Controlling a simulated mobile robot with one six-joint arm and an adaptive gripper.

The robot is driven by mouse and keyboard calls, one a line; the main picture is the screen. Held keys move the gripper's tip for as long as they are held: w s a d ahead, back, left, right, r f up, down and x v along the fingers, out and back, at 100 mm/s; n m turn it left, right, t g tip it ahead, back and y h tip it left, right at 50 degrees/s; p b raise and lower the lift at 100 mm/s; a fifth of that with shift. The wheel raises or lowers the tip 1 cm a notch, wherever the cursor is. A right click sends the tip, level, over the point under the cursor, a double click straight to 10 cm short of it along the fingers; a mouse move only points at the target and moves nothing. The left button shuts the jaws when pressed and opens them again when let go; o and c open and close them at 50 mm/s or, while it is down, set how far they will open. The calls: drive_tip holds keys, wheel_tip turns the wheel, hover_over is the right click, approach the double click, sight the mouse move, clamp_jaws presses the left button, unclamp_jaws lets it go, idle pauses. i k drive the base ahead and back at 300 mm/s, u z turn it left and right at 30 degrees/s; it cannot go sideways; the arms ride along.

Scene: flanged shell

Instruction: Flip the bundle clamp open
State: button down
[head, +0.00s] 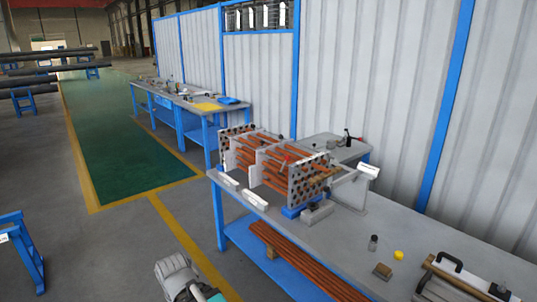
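The tube bundle (275,178) stands on the workbench in the head view, with copper-coloured tubes running through upright perforated plates. A small red part (284,164) shows among the tubes near the middle; it may belong to the bundle clamp, but it is too small to tell. A black upright handle with a red part (347,138) stands behind the bundle, on a grey surface at the right. I cannot tell which of these is the clamp, or whether it is open or shut. Part of my arm shows at the bottom edge; my gripper's fingers are not in view.
The workbench (345,222) has blue legs and a lower shelf holding copper tubes (300,268). A dark-capped jar (373,242), a yellow piece (398,255) and a brown block (382,271) lie near its front. A corrugated wall stands behind.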

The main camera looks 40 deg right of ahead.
sight(287, 158)
drive_tip(key=z, duration=0.05)
drive_tip(key=i, duration=0.75)
drive_tip(key=z, duration=0.6)
drive_tip(key=i, duration=0.75)
drive_tip(key=z, duration=0.5)
drive_tip(key=k, duration=0.95)
drive_tip(key=z, duration=0.15)
drive_tip(key=i, duration=0.65)
